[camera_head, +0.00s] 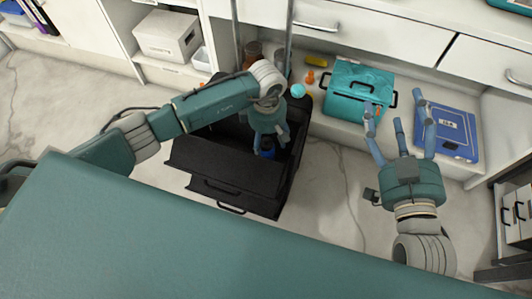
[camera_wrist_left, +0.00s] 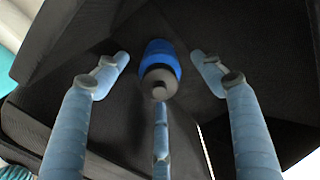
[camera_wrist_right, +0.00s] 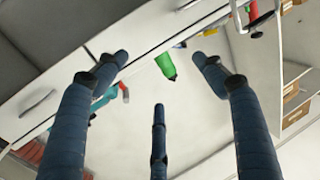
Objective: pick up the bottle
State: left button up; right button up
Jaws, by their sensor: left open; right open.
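A blue bottle (camera_wrist_left: 161,56) with a dark, grey-tipped cap stands or lies inside the black drawer in the left wrist view; its exact tilt is unclear. In the head view only a small blue part of it (camera_head: 266,153) shows below my left gripper (camera_head: 270,138). That gripper is open, reaching down into the drawer, with fingers spread on both sides of the bottle and a third finger below its cap. I see no grip on it. My right gripper (camera_head: 398,118) is open and empty, raised in front of the shelf at the right.
The black drawer unit (camera_head: 222,185) has walls close around my left gripper. A white box (camera_head: 168,37) sits at left. A green object (camera_wrist_right: 165,66) shows in the right wrist view.

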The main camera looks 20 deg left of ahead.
pick_arm(q)
notch_tip(320, 180, down, 5)
jog(key=shift+w+a+r+b, duration=0.1)
jog(key=shift+w+b, duration=0.05)
jog(key=shift+b, duration=0.8)
jog(key=shift+f, duration=0.2)
jog(key=c, duration=1.5)
pick_arm(e)
notch_tip(320, 180, up, 11)
jog(key=s+t+y, duration=0.2)
jog(key=t, duration=0.3)
jog(key=shift+s+a, duration=0.25)
jog(key=shift+a, duration=0.1)
